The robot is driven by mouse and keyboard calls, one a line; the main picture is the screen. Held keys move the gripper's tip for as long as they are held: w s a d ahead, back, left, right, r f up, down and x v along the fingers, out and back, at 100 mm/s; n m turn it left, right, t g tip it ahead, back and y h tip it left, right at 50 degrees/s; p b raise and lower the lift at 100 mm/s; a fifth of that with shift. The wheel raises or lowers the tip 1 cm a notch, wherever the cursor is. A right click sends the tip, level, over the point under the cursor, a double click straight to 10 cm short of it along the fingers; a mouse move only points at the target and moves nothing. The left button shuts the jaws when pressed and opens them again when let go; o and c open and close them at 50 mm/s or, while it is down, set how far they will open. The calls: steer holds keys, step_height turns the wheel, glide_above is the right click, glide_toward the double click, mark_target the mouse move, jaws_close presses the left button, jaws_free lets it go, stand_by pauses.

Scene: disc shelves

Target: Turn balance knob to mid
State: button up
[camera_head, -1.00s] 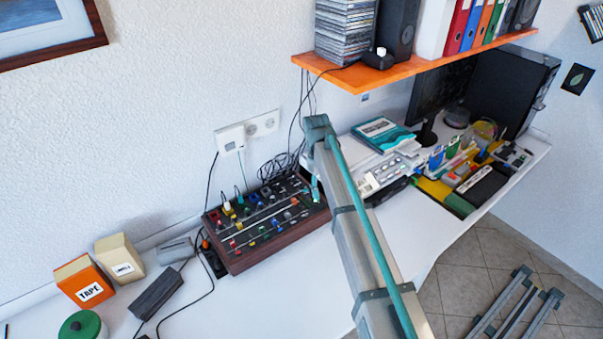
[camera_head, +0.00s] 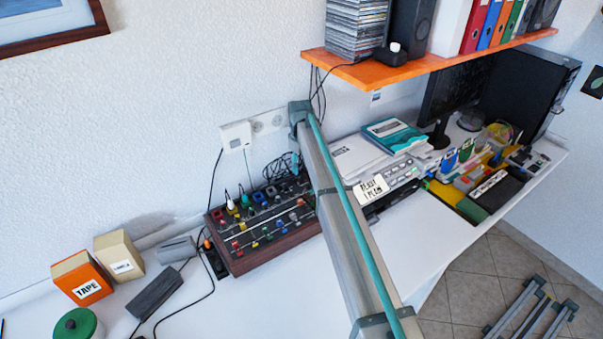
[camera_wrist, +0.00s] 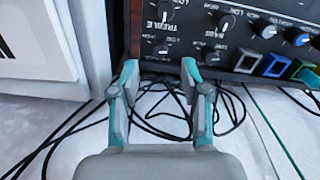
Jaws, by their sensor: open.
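A dark control panel with wooden sides (camera_head: 262,228) lies on the white desk, with several coloured knobs and sliders on it. In the wrist view the panel (camera_wrist: 195,35) is upside down. A knob by the TREBLE label (camera_wrist: 166,11), a knob by the BASS label (camera_wrist: 225,23) and a small lower knob (camera_wrist: 161,48) show there. I cannot read a balance label on any knob. My gripper (camera_wrist: 160,82) is open and empty, its fingertips near the panel's back edge and no knob between them. In the head view my gripper (camera_head: 296,163) is over the panel's back right corner, mostly hidden.
Black cables (camera_wrist: 160,115) lie behind the panel beneath my gripper. Blue and green sockets (camera_wrist: 275,65) line its back edge. A printer (camera_head: 385,180) stands right of the panel. An orange shelf (camera_head: 385,72) hangs above. The desk in front of the panel is clear.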

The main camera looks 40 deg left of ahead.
mark_target(301, 176)
steer(key=shift+f+p, duration=0.45)
steer(key=shift+f, duration=2)
jaws_close()
